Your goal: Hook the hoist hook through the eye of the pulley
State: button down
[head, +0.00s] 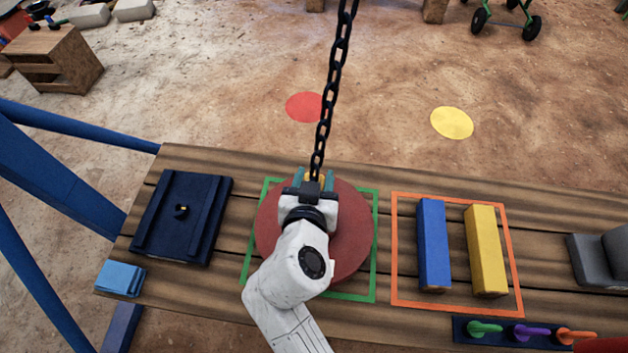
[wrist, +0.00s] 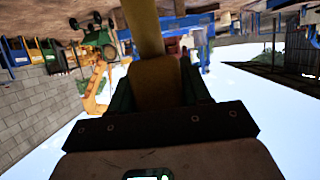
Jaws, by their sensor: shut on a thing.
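The pulley (head: 353,225) is a red disc lying flat on the wooden bench inside a green square outline. Its eye cannot be made out; my arm and gripper cover the disc's middle. A dark chain (head: 327,110) hangs from above down to my gripper (head: 314,180). My gripper's green fingers are shut on a yellow piece, the hoist hook (head: 316,176), at the chain's lower end, above the disc's far part. In the wrist view the yellow hook (wrist: 154,84) fills the space between the fingers. The hook's tip and its gap to the pulley are hidden.
A dark plate (head: 163,235) with a small yellow piece lies left of the pulley. Right of it, an orange outline (head: 397,285) holds a blue bar (head: 432,240) and a yellow bar (head: 485,245). Coloured hooks (head: 530,331) sit at the front right. A blue frame (head: 50,170) stands left.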

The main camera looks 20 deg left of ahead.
jog(key=shift+w+r, duration=0.1)
jog(key=shift+r, duration=0.1)
jog(key=c, duration=1)
grip_release()
jog(key=o, duration=0.6)
jog(key=shift+f, duration=0.1)
jog(key=shift+c, duration=0.2)
jog(key=v, duration=1.1)
jog(key=shift+f, duration=0.1)
